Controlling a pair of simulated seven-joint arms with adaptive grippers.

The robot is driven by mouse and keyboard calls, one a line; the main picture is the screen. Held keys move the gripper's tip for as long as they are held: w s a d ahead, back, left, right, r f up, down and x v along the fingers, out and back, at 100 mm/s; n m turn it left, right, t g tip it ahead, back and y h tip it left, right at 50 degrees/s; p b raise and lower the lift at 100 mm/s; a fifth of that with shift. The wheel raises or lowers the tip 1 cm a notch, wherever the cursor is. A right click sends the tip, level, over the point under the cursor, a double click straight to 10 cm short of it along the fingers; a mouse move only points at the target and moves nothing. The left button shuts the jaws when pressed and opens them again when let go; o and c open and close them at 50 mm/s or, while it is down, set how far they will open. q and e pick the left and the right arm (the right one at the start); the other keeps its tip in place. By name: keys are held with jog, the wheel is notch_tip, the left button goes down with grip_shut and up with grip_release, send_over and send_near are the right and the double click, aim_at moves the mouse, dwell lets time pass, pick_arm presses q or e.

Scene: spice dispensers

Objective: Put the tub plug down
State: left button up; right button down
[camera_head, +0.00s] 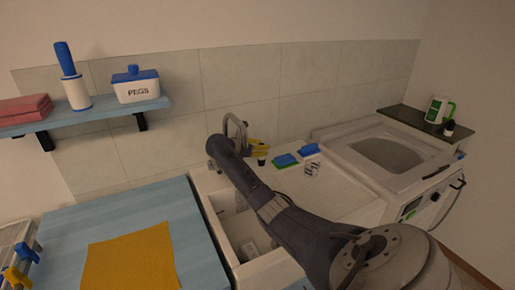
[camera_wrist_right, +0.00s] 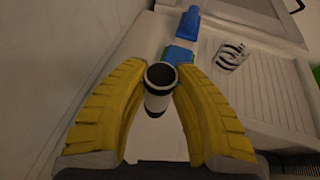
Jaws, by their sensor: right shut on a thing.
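The tub plug (camera_wrist_right: 160,77) has a dark round top and a pale body. In the right wrist view it sits upright between the two yellow fingers of my right gripper (camera_wrist_right: 162,68), which is shut on it. In the head view my right gripper (camera_head: 260,149) is beyond the bend of my dark arm, near the tap, at the back of the sink unit. The plug (camera_head: 261,161) shows there as a small dark and pale piece below the fingers. Whether its base touches the surface is unclear. My left gripper is in no view.
The sink basin (camera_head: 238,225) is partly hidden by my arm. The tap (camera_head: 236,125) stands close to the gripper. A green-and-blue sponge (camera_head: 286,160), a blue-topped item (camera_head: 308,150) and a striped item (camera_head: 312,169) lie right of it. The ribbed drainboard (camera_head: 345,200) has free room.

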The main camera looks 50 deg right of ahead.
jog(key=shift+f, duration=0.8)
jog(key=shift+f, duration=0.1)
jog(key=c, duration=1.1)
grip_release()
jog(key=v, duration=1.2)
jog(key=shift+a, duration=0.1)
